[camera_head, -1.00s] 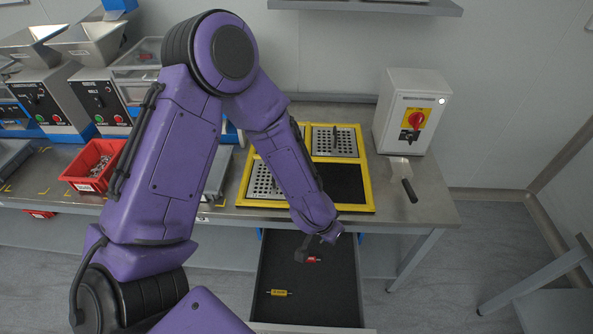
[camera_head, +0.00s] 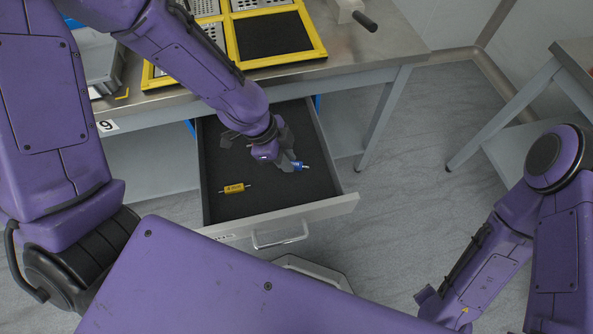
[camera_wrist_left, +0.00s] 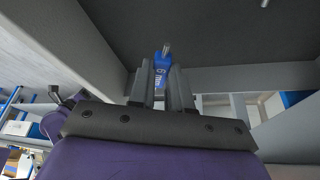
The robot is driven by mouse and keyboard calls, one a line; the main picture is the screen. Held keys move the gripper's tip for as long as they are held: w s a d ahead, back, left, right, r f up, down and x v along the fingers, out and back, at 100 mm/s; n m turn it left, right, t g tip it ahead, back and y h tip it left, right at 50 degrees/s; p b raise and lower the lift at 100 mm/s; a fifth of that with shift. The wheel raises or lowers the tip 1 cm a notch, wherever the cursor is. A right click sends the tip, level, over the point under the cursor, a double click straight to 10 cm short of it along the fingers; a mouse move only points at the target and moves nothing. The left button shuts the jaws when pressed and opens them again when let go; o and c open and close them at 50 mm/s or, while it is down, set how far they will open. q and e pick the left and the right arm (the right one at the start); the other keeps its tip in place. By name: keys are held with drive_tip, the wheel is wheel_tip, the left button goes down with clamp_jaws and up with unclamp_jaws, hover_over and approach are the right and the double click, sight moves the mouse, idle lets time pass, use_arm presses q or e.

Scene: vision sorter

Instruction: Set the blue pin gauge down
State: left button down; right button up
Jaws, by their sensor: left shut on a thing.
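The blue pin gauge (camera_head: 299,166) is in the jaws of my left gripper (camera_head: 288,163), over the dark floor of the open drawer (camera_head: 265,205). In the left wrist view the gauge (camera_wrist_left: 161,72) shows between the two fingers (camera_wrist_left: 160,88), with a white size label and a metal pin end. The fingers are shut on it. I cannot tell whether the gauge touches the drawer floor. My right arm shows at the right of the head view, but its gripper is not visible.
A yellow pin gauge (camera_head: 234,188) lies in the drawer, left of my left gripper. The drawer's front wall and handle (camera_head: 280,240) are nearest me. A yellow-framed tray (camera_head: 234,52) stands on the bench above. The drawer floor to the front right is clear.

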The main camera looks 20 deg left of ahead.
sight(303, 175)
use_arm(q)
drive_tip(key=f, duration=0.1)
drive_tip(key=w+d+f+b, duration=0.1)
drive_tip(key=f, duration=0.1)
drive_tip(key=shift+w+d+f, duration=0.15)
drive_tip(key=shift+w+d, duration=0.1)
drive_tip(key=b+x, duration=0.2)
drive_tip(key=b, duration=0.1)
drive_tip(key=b+x, duration=0.2)
drive_tip(key=shift+w+a+f, duration=0.2)
drive_tip(key=shift+a, duration=0.1)
drive_tip(key=shift+r, duration=0.2)
use_arm(e)
wheel_tip(303, 175, down, 8)
drive_tip(key=shift+r, duration=0.25)
use_arm(q)
drive_tip(key=shift+f, duration=0.1)
drive_tip(key=c, duration=1.1)
unclamp_jaws()
drive_tip(key=shift+o, duration=0.2)
